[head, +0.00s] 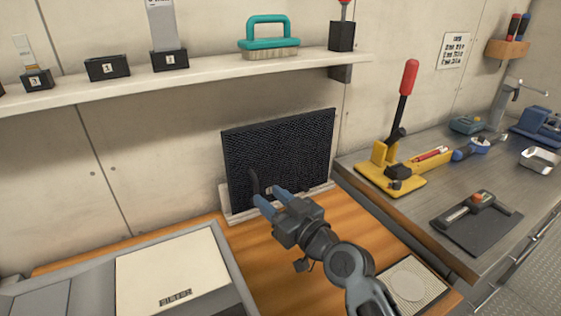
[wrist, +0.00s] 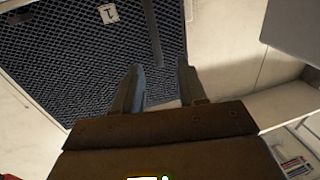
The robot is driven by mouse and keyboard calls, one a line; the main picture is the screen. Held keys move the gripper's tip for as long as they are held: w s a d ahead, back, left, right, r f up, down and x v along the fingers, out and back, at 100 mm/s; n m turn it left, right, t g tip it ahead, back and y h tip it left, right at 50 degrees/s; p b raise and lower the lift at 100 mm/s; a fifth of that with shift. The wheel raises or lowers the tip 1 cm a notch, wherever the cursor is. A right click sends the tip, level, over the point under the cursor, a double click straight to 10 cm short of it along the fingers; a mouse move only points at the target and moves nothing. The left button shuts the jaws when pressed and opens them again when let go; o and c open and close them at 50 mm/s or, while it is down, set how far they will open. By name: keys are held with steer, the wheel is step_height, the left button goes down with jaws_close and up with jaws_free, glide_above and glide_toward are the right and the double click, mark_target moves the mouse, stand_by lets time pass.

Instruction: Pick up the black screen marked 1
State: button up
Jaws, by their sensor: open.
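The black screen marked 1 (head: 282,150) is a flat dark mesh panel standing upright, tilted slightly, in a pale holder (head: 228,212) against the wall. In the wrist view the screen (wrist: 70,60) fills the upper left, with its white tag "1" (wrist: 108,13) at the top. A thin dark strip (wrist: 152,32) shows against its face, roughly in line with the gap between my fingers. My gripper (head: 270,197) is in front of the screen's lower part, its fingers apart and empty. In the wrist view my gripper (wrist: 158,68) points at the screen; I cannot tell whether it touches.
A wall shelf (head: 200,68) above carries small numbered black holders and a teal brush (head: 268,40). A grey case (head: 175,270) lies left on the wooden bench (head: 265,265). A metal counter (head: 440,165) at right holds a yellow lever tool (head: 390,165) and other tools.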

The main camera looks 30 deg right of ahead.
mark_target(257, 187)
steer(key=shift+w+a+f+p, duration=0.15)
steer(key=shift+w+p, duration=0.25)
steer(key=shift+w, duration=0.9)
steer(key=shift+w+a+f+p, duration=0.1)
steer(key=shift+w+a+p, duration=0.25)
steer(key=shift+w, duration=0.95)
steer(key=shift+d, duration=0.1)
steer(key=shift+c, duration=0.4)
jaws_close()
steer(key=shift+r, duration=0.1)
